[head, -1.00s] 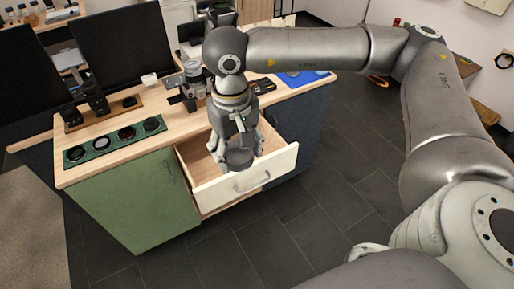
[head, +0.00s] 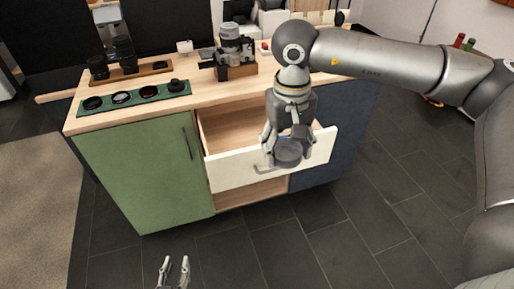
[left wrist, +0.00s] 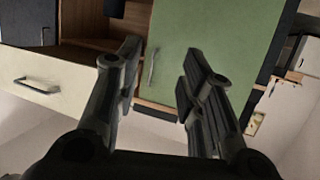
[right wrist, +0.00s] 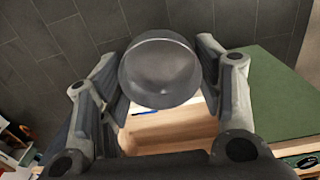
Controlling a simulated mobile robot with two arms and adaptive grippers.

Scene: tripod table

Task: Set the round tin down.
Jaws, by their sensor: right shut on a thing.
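The round tin (head: 288,152) is dark grey and is held between the fingers of my right gripper (head: 288,140), in front of the open drawer's white front (head: 235,172) in the head view. In the right wrist view the tin (right wrist: 160,70) sits between both fingertips, with the open drawer's wooden inside (right wrist: 170,132) behind it. My left gripper (head: 174,268) is open and empty, low over the floor at the bottom of the head view. In the left wrist view its fingers (left wrist: 160,75) stand apart with the green cabinet door behind them.
The worktop carries a green tray (head: 150,98) with several round lenses, a wooden stand (head: 158,72) with dark lenses, and a camera on a block (head: 238,70). The drawer stands open between a green door (head: 145,175) and a blue cabinet side (head: 345,130). The dark floor in front is clear.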

